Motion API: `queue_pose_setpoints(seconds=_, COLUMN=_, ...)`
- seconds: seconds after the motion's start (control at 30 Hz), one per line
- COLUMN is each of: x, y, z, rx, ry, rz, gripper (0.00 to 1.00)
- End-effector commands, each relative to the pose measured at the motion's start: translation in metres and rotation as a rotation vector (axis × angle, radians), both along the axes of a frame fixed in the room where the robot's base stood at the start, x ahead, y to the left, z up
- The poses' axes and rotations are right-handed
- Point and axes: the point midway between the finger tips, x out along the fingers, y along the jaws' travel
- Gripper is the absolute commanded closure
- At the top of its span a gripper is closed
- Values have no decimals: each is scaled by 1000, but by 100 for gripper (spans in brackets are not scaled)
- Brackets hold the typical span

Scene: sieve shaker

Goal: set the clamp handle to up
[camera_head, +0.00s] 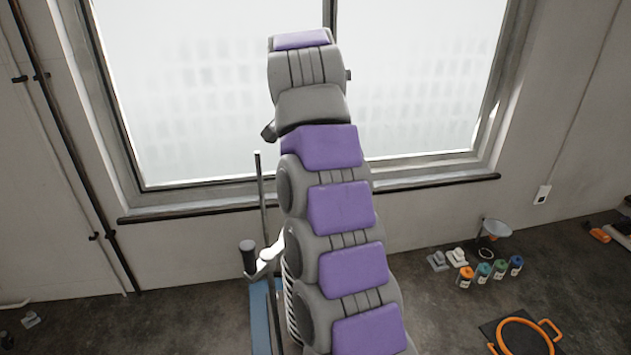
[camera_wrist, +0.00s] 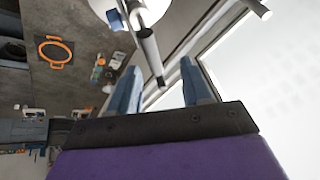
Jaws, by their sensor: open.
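The sieve shaker is mostly hidden behind my arm in the head view. Its white clamp part (camera_head: 266,262), a black knob (camera_head: 248,255) and a thin upright rod (camera_head: 261,195) show at the arm's left. In the wrist view a bar with a dark end, which looks like the clamp handle (camera_wrist: 149,50), points toward my gripper (camera_wrist: 160,66). My gripper's two blue fingers are spread open. The bar's dark end appears between them, and I cannot tell whether it touches either finger. My gripper is not visible in the head view.
A large window (camera_head: 420,80) is behind. Several small bottles (camera_head: 483,272) and an orange-handled ring (camera_head: 522,336) lie on the floor at right.

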Motion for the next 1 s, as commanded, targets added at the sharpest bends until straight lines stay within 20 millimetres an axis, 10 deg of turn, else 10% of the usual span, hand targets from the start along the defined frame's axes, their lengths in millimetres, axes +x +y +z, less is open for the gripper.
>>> queue_pose_setpoints(seconds=0.5, x=36, y=-12, z=-78, rx=5, ry=8, rz=1, gripper=52)
queue_pose_setpoints(seconds=1.0, x=39, y=-9, z=-85, rx=4, ry=4, rz=0, gripper=55)
